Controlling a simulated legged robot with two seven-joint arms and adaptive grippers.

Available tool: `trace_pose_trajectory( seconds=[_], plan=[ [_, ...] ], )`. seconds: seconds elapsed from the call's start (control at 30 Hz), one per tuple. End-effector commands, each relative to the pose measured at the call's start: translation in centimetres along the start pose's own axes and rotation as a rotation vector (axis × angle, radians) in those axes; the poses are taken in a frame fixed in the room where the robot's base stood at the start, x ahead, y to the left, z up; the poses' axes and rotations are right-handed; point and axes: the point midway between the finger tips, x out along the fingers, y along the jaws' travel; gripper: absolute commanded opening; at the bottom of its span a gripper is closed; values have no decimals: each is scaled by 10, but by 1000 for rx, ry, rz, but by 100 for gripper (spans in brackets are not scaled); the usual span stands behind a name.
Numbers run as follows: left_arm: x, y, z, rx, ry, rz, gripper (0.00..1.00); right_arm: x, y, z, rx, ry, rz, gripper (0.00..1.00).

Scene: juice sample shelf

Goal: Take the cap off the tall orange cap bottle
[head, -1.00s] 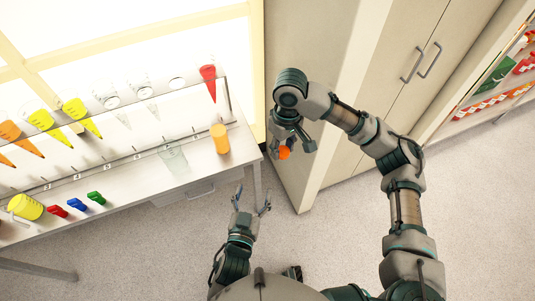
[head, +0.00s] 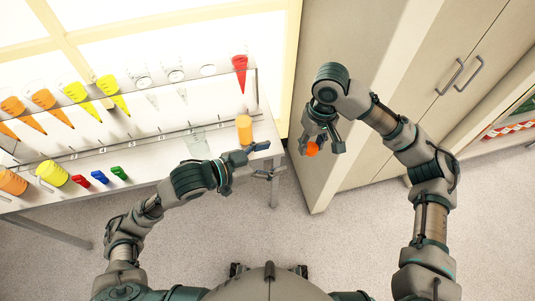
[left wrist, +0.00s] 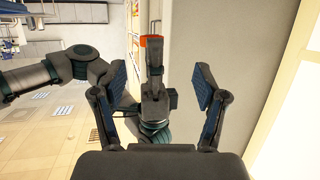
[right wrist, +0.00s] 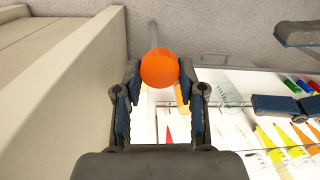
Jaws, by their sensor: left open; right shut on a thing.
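My right gripper (head: 322,147) is shut on a round orange piece (head: 312,149), which looks like the orange cap. It fills the space between the fingertips in the right wrist view (right wrist: 159,68). An orange edge (left wrist: 152,40) shows at that gripper's tips in the left wrist view; how much of a bottle is with it I cannot tell. My left gripper (head: 265,160) is open and empty, left of the right gripper and apart from it, in front of the bench's right end. In the left wrist view its two fingers stand wide apart, with the right gripper beyond between them.
A bench (head: 150,155) on the left holds an orange cylinder (head: 244,130), a clear beaker (head: 196,143), a yellow container (head: 52,173) and small coloured pieces. A rack (head: 215,93) of coloured cones stands behind. A beige cabinet (head: 400,60) stands behind my right arm. Floor in front is open.

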Motion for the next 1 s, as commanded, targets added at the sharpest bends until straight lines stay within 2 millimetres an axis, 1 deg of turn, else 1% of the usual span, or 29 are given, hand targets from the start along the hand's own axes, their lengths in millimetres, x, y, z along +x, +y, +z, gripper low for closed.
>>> trace_pose_trajectory(
  seconds=[0.03,0.13,0.27,0.37,0.6,0.7,0.83,1.0],
  plan=[
    [-5,-1,-5,10,-10,13,72,0,0,0,0,0,0,0],
    [-10,0,-9,14,-24,38,72,0,0,0,0,0,0,0],
    [-5,1,-11,12,-29,50,72,0,0,0,0,0,0,0],
    [10,3,-10,11,-29,53,72,0,0,0,0,0,0,0],
    [59,5,-9,10,-28,52,72,0,0,0,0,0,0,0],
    [77,6,-9,12,-28,52,72,0,0,0,0,0,0,0],
    [94,7,-8,12,-28,50,72,0,0,0,0,0,0,0],
    [106,7,-8,14,-28,49,72,0,0,0,0,0,0,0]
  ],
)
